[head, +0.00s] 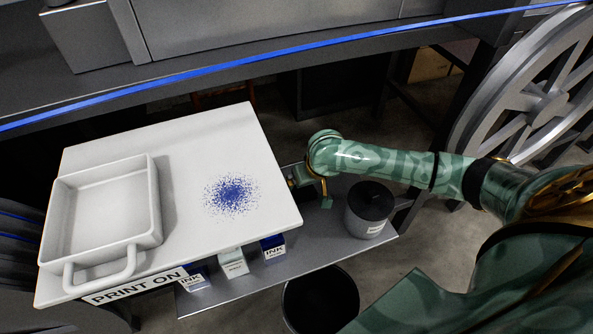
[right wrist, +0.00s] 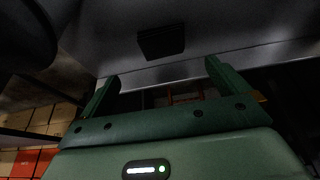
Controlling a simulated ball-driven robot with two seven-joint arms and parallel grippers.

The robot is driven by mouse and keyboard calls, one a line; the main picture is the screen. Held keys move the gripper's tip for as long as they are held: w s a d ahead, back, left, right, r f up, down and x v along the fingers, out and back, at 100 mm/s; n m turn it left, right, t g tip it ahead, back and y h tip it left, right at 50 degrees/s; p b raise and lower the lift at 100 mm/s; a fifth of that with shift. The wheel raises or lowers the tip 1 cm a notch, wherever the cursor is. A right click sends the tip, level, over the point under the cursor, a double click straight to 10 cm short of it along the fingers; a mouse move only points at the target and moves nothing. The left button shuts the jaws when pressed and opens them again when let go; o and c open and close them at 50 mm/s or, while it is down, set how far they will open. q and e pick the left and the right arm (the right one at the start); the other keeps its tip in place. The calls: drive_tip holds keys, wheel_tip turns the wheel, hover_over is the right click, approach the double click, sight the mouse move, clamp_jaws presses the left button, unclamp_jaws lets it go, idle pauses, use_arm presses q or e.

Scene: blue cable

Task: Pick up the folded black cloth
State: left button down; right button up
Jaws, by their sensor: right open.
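The folded black cloth (right wrist: 161,42) shows in the right wrist view as a small dark, flat square on the grey shelf (right wrist: 240,52). It lies ahead of my right gripper (right wrist: 160,76), roughly centred between its two green fingers. The fingers are apart with nothing between them, and a gap shows between them and the cloth. In the head view my right gripper (head: 318,190) reaches down beside the right edge of the white table, over the lower shelf (head: 335,243). I cannot make out the cloth in the head view. My left gripper is not in view.
The white table (head: 185,150) carries a white tray (head: 103,208) and a patch of blue specks (head: 231,193). Ink boxes (head: 273,247) stand left. A black bin (head: 320,300) is in front.

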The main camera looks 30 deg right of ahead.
drive_tip(key=b, duration=0.3)
hover_over(301, 190)
drive_tip(key=s, duration=0.3)
wheel_tip(301, 190, down, 6)
drive_tip(key=shift+a, duration=0.15)
drive_tip(key=shift+w+f, duration=0.15)
drive_tip(key=shift+w, duration=0.05)
drive_tip(key=shift+w+f+b, duration=0.15)
drive_tip(key=shift+f+b, duration=0.2)
drive_tip(key=shift+b, duration=0.15)
drive_tip(key=b+x, duration=0.3)
drive_tip(key=x, duration=0.1)
drive_tip(key=shift+a+b, duration=0.1)
drive_tip(key=shift+b, duration=0.2)
drive_tip(key=shift+w+f, duration=0.25)
drive_tip(key=shift+r, duration=0.3)
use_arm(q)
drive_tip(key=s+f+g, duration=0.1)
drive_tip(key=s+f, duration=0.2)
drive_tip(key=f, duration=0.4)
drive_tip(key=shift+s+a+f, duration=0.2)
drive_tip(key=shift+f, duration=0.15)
use_arm(e)
drive_tip(key=c, duration=0.9)
